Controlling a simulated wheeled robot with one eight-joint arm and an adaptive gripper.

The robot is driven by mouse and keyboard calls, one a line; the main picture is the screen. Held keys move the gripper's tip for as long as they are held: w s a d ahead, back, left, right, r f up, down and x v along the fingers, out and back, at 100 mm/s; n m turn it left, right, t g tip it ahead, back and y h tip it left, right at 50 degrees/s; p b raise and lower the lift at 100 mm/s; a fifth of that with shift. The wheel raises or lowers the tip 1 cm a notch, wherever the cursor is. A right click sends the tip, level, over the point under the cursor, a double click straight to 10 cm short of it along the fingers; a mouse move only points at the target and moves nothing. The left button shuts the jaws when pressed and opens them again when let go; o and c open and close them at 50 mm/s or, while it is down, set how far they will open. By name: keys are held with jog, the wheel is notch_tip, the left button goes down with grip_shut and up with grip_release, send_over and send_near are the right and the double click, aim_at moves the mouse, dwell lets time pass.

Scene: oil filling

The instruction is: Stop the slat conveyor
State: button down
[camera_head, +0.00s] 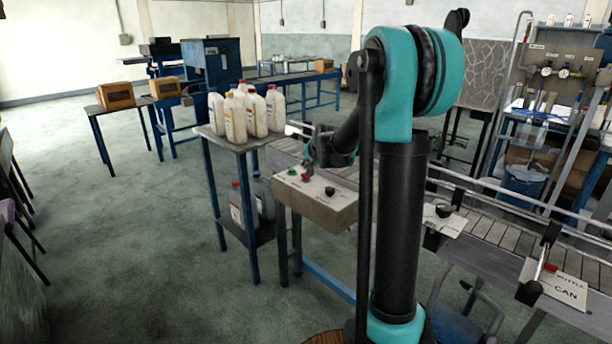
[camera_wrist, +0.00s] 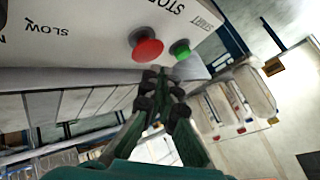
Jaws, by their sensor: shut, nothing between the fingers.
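The control box (camera_head: 318,208) is a beige panel on the near side of the slat conveyor (camera_head: 508,238). It carries a red button (camera_head: 306,177), a green button (camera_head: 292,171) and a black knob (camera_head: 330,190). In the wrist view, the red button (camera_wrist: 147,47) is by the "STOP" lettering and the green button (camera_wrist: 180,48) by "START". My gripper (camera_head: 310,164) is shut and empty, at the far edge of the panel near the red button. In the wrist view, its fingertips (camera_wrist: 161,75) appear just below the two buttons; I cannot tell whether they touch anything.
A small table (camera_head: 236,146) with several white bottles (camera_head: 235,118) stands left of the box. A panel labelled "BOTTLE" and "CAN" (camera_head: 560,284) is at the lower right. The floor at left is open.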

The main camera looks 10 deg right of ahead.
jog(key=shift+f, duration=0.2)
jog(key=shift+f, duration=0.25)
jog(key=shift+f, duration=0.5)
dwell(0.8)
jog(key=shift+r, duration=0.95)
jog(key=shift+r, duration=2.5)
